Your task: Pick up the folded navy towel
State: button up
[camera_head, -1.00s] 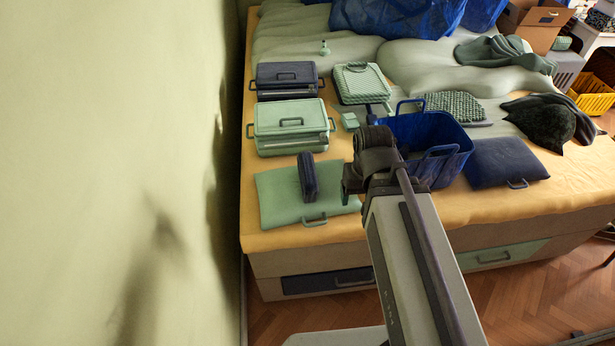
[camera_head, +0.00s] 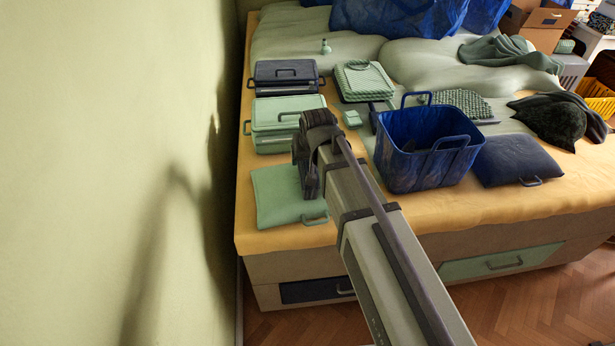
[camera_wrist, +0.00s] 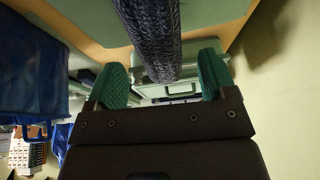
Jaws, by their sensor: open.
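The folded navy towel (camera_head: 309,182) stands upright on the flat green bag near the bed's left front, mostly hidden behind my wrist in the head view. In the wrist view the navy ribbed towel (camera_wrist: 152,30) comes down from the top edge, in line with the gap between my fingers. My gripper (camera_wrist: 163,75) is open, with one green fingertip on each side of the towel's near end. A gap shows on both sides, so the fingers do not appear to press on it. In the head view my fingertips are hidden.
The green bag (camera_head: 277,200) lies under the towel. A green case (camera_head: 285,140) and a navy case (camera_head: 286,75) lie behind it. A blue basket (camera_head: 425,165) and a navy cushion (camera_head: 515,162) are to the right. The wall (camera_head: 110,150) is close on the left.

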aim_at(308, 163)
jog(key=b+x, duration=0.4)
jog(key=x, duration=0.1)
jog(key=shift+f, duration=0.2)
jog(key=shift+r, duration=0.25)
jog(key=shift+c, duration=0.2)
jog(key=c, duration=1.1)
jog(key=shift+r, duration=0.1)
